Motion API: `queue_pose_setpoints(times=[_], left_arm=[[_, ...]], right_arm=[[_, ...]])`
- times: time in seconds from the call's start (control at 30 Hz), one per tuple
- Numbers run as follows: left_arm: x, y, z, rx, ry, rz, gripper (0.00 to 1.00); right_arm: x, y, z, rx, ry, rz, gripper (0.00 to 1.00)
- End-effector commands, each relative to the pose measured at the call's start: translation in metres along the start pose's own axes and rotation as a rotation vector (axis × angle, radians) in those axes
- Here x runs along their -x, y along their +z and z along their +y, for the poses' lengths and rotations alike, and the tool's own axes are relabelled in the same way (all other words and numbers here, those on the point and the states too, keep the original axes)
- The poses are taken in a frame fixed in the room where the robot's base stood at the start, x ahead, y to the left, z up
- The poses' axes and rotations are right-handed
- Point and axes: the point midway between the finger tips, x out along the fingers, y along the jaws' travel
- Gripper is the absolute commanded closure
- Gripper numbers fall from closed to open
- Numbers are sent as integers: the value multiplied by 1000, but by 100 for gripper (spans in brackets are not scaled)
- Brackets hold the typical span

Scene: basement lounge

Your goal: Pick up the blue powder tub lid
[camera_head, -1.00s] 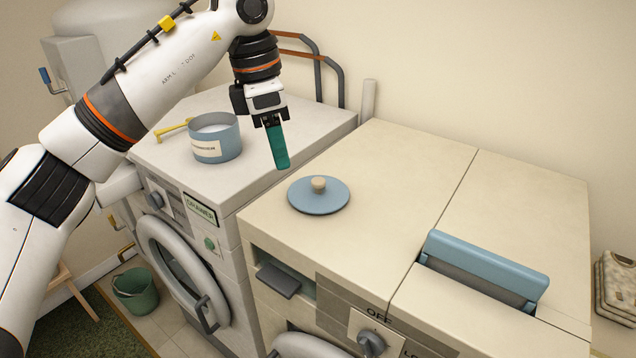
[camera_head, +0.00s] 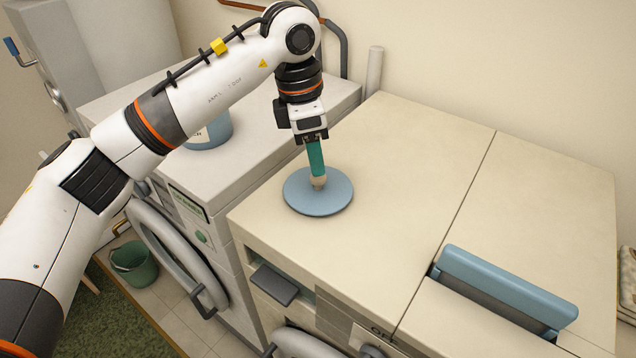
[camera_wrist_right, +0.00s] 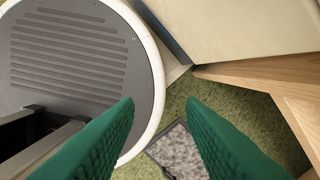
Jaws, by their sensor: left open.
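The blue powder tub lid (camera_head: 336,203) is a flat round disc with a small pale knob (camera_head: 319,184) at its middle. It lies on the cream top of the right-hand machine. My left gripper (camera_head: 317,178) points down over the lid, its green fingers right at the knob. It is open; seen edge-on, the fingers overlap, and I cannot tell whether they touch the knob. The blue tub (camera_head: 212,133) stands on the left machine, partly hidden by my left arm. My right gripper (camera_wrist_right: 160,125) shows only in the right wrist view, its green fingers apart and empty above the floor.
A blue raised flap (camera_head: 505,285) stands at the right of the cream machine top (camera_head: 410,150). The top around the lid is clear. A grey pipe (camera_head: 374,70) rises behind. A green bucket (camera_head: 134,262) sits on the floor at left.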

Motion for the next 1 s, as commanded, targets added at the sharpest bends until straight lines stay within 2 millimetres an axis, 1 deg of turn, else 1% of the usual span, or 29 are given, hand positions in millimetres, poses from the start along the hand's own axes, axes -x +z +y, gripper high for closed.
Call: queue_pose_setpoints(times=[0.03, 0.1, 0.2, 0.3, 0.37, 0.57, 0.6, 0.77, 0.8, 0.9, 1.0], left_arm=[[-4, 0, 1, -1, 6, -2, 48], [-13, 1, 1, -1, 7, -2, 48], [-29, 1, 1, -1, 6, -1, 48], [-41, 2, 0, 0, 3, -1, 48], [-44, 2, 0, 0, 2, -1, 48], [-46, 2, 0, 0, 0, 0, 48], [-46, 2, 0, 0, 0, 0, 50], [-46, 2, 0, 0, 0, 0, 76], [-46, 2, 0, 0, 0, 0, 83], [-46, 2, 0, 0, 0, 0, 96], [-46, 2, 0, 0, 0, 0, 96]], right_arm=[[8, 8, -2, 0, -2, -11, 64], [16, 18, -4, 0, -4, -24, 64], [22, 25, -5, 1, -6, -37, 64], [25, 24, -6, 1, -7, -36, 64], [25, 23, -6, 1, -7, -33, 64], [24, 15, -5, 0, -5, -22, 64], [24, 14, -4, 0, -5, -20, 64], [24, 13, -4, 0, -5, -19, 64], [24, 13, -4, 0, -5, -19, 64], [24, 13, -4, 0, -5, -18, 64], [24, 13, -4, 0, -5, -18, 64]])
